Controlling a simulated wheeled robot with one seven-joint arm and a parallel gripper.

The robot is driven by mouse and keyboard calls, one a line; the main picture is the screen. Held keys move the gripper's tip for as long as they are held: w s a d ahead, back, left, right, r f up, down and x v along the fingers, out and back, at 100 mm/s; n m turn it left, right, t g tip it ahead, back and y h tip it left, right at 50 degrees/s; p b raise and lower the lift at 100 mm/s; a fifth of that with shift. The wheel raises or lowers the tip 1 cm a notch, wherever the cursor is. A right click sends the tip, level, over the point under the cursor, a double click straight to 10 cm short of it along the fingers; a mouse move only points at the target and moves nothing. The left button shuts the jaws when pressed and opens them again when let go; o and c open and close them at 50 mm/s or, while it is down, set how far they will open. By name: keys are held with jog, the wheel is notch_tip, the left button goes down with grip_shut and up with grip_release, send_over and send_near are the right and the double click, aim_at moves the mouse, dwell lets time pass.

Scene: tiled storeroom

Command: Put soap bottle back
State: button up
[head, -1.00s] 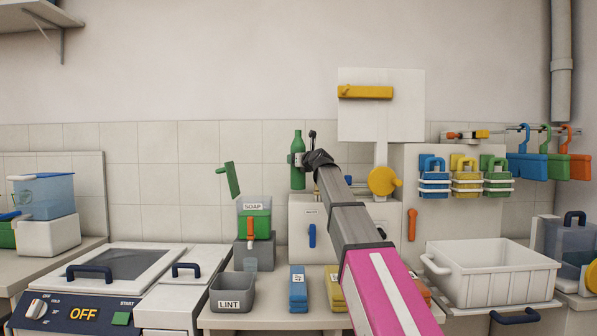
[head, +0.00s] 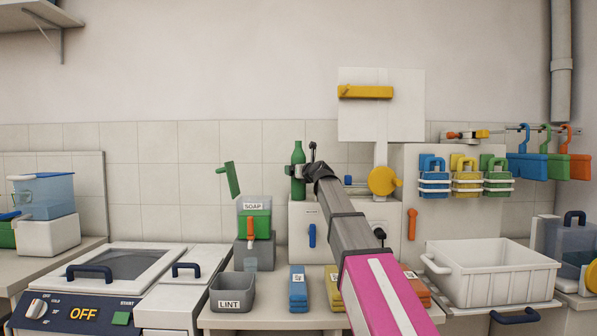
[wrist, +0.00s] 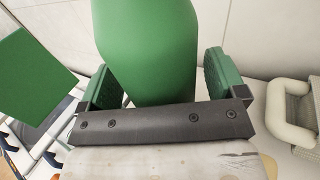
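The green soap bottle (head: 298,155) is upright at the back, just over the top of the white box (head: 298,228). I cannot tell if its base touches the box. In the wrist view the green bottle (wrist: 150,50) fills the space between my green-padded fingers (wrist: 163,82). Its base is hidden there by the gripper bar.
A yellow knob (head: 383,181) is to the right.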

jog(key=v, duration=1.2)
jog(key=shift+r, duration=0.1)
